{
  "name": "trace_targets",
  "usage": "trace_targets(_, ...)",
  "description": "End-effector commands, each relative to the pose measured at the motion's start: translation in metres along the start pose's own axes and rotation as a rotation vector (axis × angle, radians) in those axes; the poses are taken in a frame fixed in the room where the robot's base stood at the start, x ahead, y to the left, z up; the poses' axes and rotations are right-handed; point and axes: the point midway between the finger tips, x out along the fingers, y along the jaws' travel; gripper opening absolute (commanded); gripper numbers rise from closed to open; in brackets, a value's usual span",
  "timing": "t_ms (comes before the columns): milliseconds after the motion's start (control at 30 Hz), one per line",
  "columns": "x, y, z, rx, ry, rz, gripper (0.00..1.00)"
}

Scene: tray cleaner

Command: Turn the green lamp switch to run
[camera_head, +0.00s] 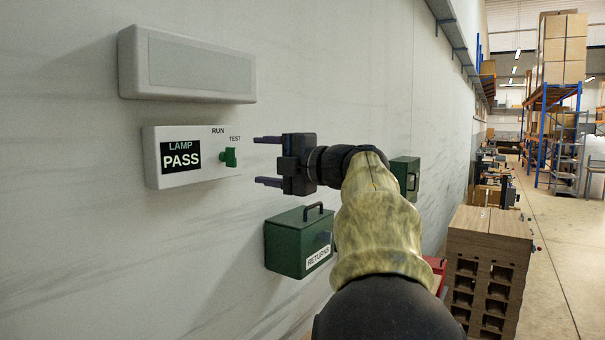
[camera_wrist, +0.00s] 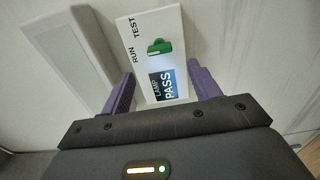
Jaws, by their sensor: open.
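The green lamp switch (camera_head: 229,158) is a small knob on the right part of a white box (camera_head: 205,176) on the wall. The labels RUN and TEST are printed above it; its handle stands roughly upright near TEST, but its exact setting is hard to tell. The box's dark display (camera_head: 180,157) reads LAMP PASS. In the wrist view the switch (camera_wrist: 159,46) shows beyond and between the two fingers (camera_wrist: 162,85).
A long pale wall fixture (camera_head: 187,66) is just above the box. A green RETURNS box (camera_head: 285,245) with a handle is on the wall below my gripper. Another green box (camera_head: 406,175) is farther right, partly behind my arm. Slotted wooden crates (camera_head: 487,262) stand at right.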

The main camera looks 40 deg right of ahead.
Motion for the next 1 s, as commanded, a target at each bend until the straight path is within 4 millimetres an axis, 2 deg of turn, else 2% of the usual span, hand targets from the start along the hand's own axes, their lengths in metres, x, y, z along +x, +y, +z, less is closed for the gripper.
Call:
trace_targets(33, -0.012, -0.003, 0.002, -0.001, -0.006, 0.001, 0.62)
trace_targets(200, -0.048, -0.003, 0.004, -0.001, -0.010, 0.001, 0.62)
trace_targets(400, -0.079, -0.002, 0.004, -0.001, -0.009, 0.000, 0.62)
trace_targets(567, -0.087, -0.001, 0.003, 0.001, -0.007, 0.000, 0.62)
trace_targets(1000, -0.086, 0.000, 0.002, 0.000, -0.004, 0.000, 0.62)
